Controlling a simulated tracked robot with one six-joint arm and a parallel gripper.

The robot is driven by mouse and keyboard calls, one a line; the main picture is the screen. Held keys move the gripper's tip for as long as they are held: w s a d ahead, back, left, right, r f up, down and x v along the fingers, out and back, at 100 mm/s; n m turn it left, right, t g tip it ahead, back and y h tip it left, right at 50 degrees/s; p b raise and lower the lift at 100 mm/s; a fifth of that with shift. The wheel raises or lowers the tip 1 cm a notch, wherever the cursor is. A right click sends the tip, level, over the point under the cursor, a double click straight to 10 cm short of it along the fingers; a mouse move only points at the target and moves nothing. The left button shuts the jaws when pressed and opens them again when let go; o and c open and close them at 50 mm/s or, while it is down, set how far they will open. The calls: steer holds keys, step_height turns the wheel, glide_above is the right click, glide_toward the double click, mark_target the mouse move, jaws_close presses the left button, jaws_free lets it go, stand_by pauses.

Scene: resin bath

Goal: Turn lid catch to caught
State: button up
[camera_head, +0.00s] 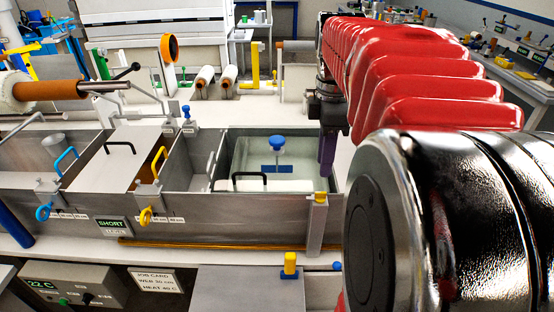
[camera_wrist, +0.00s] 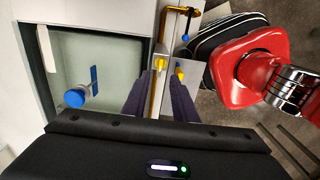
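The grey metal bath (camera_head: 215,215) runs across the head view, with several compartments and a clear liquid at its right end. I cannot tell for sure which part is the lid catch. A yellow-topped post (camera_head: 318,200) stands at the bath's front right, and a yellow knob (camera_head: 290,262) is below it. My gripper (camera_head: 327,155) points down over the bath's right end, one purple finger showing. In the wrist view, my gripper (camera_wrist: 162,80) is open, its two fingers apart. One yellow knob (camera_wrist: 160,63) shows between the fingertips, another (camera_wrist: 179,72) by the right fingertip. Contact is unclear.
A blue-knobbed part (camera_head: 277,143) stands in the liquid. A pale lid with a black handle (camera_head: 119,148) covers a left compartment.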

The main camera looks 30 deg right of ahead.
mark_target(319, 192)
step_height(319, 192, down, 9)
steer(key=shift+r, duration=0.15)
steer(key=shift+c, duration=0.4)
jaws_close()
steer(key=shift+a, duration=0.2)
steer(key=shift+d, duration=0.15)
